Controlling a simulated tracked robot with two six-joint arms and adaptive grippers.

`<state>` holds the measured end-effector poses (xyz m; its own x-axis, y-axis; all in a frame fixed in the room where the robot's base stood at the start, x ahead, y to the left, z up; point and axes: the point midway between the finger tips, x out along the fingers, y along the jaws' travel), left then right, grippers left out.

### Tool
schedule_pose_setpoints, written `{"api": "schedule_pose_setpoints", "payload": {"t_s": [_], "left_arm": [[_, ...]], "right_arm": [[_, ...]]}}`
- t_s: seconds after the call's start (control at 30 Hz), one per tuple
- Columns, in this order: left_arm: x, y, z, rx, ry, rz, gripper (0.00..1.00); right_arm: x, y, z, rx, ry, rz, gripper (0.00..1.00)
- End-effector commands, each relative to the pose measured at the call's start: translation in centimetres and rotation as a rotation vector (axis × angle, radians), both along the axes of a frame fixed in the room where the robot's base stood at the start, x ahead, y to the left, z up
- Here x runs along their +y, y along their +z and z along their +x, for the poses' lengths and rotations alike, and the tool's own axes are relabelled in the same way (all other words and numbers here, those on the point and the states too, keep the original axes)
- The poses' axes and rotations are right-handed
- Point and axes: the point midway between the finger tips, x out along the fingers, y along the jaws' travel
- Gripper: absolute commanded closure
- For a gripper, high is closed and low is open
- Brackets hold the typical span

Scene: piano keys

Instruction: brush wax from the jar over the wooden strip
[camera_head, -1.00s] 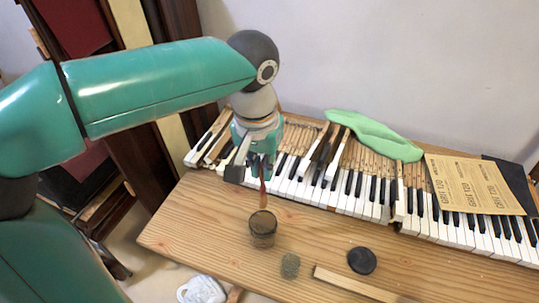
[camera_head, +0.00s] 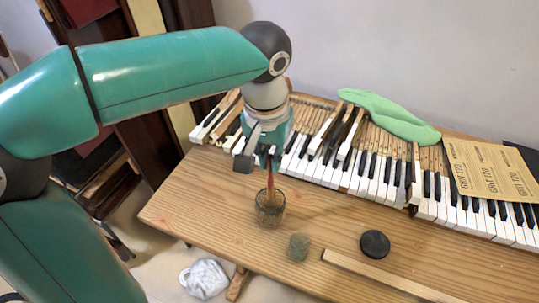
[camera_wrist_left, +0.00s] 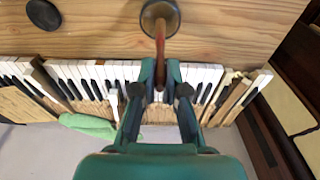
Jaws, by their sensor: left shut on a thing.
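My left gripper (camera_head: 268,152) is shut on a thin reddish-brown brush (camera_head: 270,183), which points down. In the head view the brush's lower end reaches into the open mouth of the glass jar (camera_head: 270,216); its bristles and the wax are hard to make out. The left wrist view also shows the gripper (camera_wrist_left: 168,85), the brush (camera_wrist_left: 160,42) and the jar's round rim (camera_wrist_left: 146,14). The pale wooden strip (camera_head: 385,277) lies on the bench right of the jar, near the picture's bottom edge. My right gripper is not in view.
A small grey-green pad (camera_head: 298,247) and a black round lid (camera_head: 375,244) lie between jar and strip on the wooden bench (camera_head: 190,205). Piano keys (camera_head: 370,180) line the back, with a green cloth (camera_head: 390,116) and tan sandpaper sheets (camera_head: 490,170) on them.

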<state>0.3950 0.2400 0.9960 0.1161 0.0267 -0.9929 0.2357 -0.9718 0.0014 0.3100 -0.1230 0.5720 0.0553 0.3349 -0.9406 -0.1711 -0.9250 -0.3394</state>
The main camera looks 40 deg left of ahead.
Motion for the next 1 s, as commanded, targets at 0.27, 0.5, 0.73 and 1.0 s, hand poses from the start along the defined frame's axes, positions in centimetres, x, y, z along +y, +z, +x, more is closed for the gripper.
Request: {"api": "schedule_pose_setpoints", "payload": {"t_s": [0.27, 0.5, 0.73, 1.0], "left_arm": [[-0.04, 0.02, 0.03, 0.0, -0.001, 0.0, 1.0], [-0.07, -0.02, 0.05, 0.0, -0.002, 0.0, 1.0], [-0.09, -0.28, 0.06, 0.0, -0.002, 0.0, 1.0], [-0.11, -0.61, 0.07, 0.0, -0.003, 0.0, 1.0]], "right_arm": [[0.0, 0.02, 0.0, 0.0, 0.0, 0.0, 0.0], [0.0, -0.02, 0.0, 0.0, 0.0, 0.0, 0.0], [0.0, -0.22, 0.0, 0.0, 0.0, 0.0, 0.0], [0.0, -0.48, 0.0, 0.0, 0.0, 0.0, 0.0]]}}
